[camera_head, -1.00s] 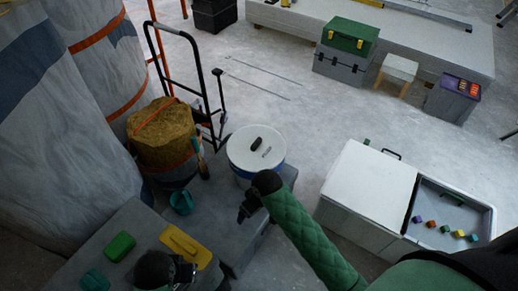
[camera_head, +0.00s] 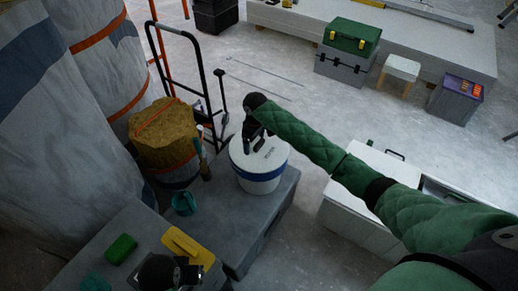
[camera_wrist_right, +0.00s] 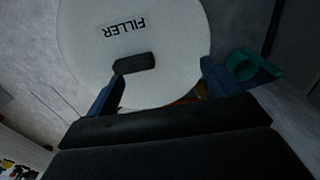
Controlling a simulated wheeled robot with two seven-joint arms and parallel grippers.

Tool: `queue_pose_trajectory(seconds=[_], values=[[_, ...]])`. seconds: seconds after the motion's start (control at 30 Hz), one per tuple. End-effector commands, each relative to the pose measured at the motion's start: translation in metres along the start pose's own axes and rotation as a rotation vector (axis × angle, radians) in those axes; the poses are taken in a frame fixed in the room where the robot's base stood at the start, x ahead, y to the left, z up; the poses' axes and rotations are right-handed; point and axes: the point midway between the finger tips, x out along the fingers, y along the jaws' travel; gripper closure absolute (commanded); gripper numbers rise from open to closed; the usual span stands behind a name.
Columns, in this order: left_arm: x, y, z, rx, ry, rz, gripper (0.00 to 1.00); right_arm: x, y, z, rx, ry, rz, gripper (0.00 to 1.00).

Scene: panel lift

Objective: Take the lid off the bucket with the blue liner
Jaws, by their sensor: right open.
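The white bucket (camera_head: 261,186) with a blue band stands on a low grey platform; its inside is hidden. Its white lid (camera_head: 272,158) is on, and in the right wrist view the lid (camera_wrist_right: 180,30) reads "FILLER" and has a dark bar handle (camera_wrist_right: 134,63). My right gripper (camera_head: 258,141) is over the lid, open and empty. In the wrist view its fingers (camera_wrist_right: 161,78) are spread wide, with the handle between them but nearer the left finger. My left gripper (camera_head: 186,272) is partly seen at the bottom, by the yellow tool; its jaw state is unclear.
The grey platform (camera_head: 262,237) is bare right of the bucket. A teal cup (camera_head: 184,203), yellow float (camera_head: 188,246) and green block (camera_head: 121,249) are to the left. A white chest (camera_head: 375,190) is at right.

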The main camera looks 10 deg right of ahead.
Motion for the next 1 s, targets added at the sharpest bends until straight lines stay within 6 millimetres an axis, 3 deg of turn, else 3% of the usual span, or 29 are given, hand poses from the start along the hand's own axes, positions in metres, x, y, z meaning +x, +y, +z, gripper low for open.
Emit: queue_pose_trajectory(seconds=[0.03,0.13,0.33,0.77,1.0], values=[[0.001,0.0,0.0,0.001,0.001,0.001,0.64,-0.005,0.014,-0.003,0.002,-0.008,0.008,0.11],[0.002,0.001,0.0,0.001,0.003,0.002,0.64,-0.013,0.032,-0.006,0.006,-0.018,0.016,0.11],[0.001,0.002,-0.001,0.002,0.005,0.003,0.64,-0.015,0.044,-0.008,0.009,-0.027,0.019,0.11],[-0.011,-0.002,0.001,-0.003,-0.007,-0.007,0.64,0.019,0.045,-0.006,0.009,-0.028,0.019,0.11],[-0.018,-0.005,0.003,-0.01,-0.027,-0.017,0.64,0.051,0.045,-0.006,0.01,-0.027,0.018,0.11]])
